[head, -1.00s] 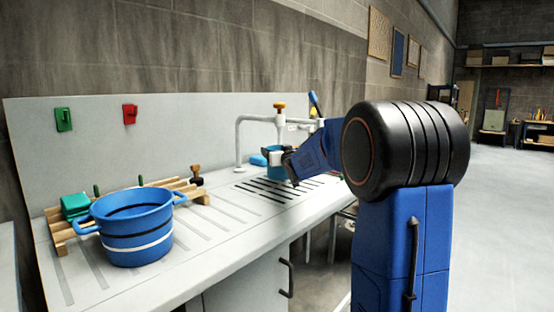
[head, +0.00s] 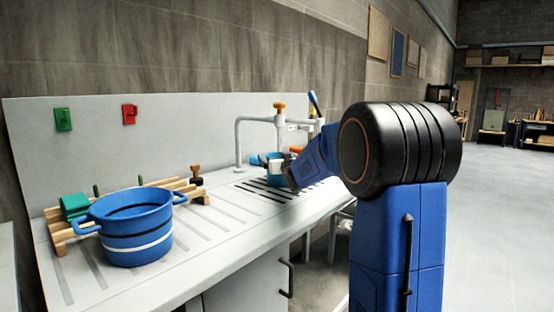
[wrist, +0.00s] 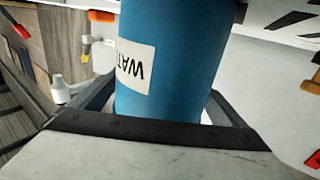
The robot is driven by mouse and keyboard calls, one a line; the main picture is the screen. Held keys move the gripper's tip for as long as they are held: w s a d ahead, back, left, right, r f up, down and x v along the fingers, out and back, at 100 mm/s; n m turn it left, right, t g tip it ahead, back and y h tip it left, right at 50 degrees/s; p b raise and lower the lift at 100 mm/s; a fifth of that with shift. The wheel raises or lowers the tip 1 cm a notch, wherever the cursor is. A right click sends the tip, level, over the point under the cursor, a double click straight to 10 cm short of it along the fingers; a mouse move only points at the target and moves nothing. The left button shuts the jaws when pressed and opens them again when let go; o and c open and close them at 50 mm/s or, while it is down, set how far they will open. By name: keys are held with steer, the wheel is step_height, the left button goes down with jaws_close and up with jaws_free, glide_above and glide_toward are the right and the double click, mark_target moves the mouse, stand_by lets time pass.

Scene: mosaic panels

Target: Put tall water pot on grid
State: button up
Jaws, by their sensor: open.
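The tall water pot (wrist: 175,50) is a blue cylinder with a white label, partly readable as "WAT", and it fills the middle of the wrist view. My gripper (wrist: 160,106) is open, with one finger on each side of the pot. In the head view my gripper (head: 278,166) is at the far part of the counter and hides much of the blue pot (head: 271,156). The black-slotted grid (head: 262,192) lies in the counter just below and in front of them.
A large blue two-handled pot (head: 137,240) stands at the counter's left. Behind it is a wooden rack (head: 190,186) with a green block (head: 74,206). White pipework (head: 239,140) with an orange knob rises behind my gripper. The grooved counter between is clear.

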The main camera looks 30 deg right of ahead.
steer(key=v, duration=1.2)
steer(key=shift+s, duration=0.15)
stand_by(0.3)
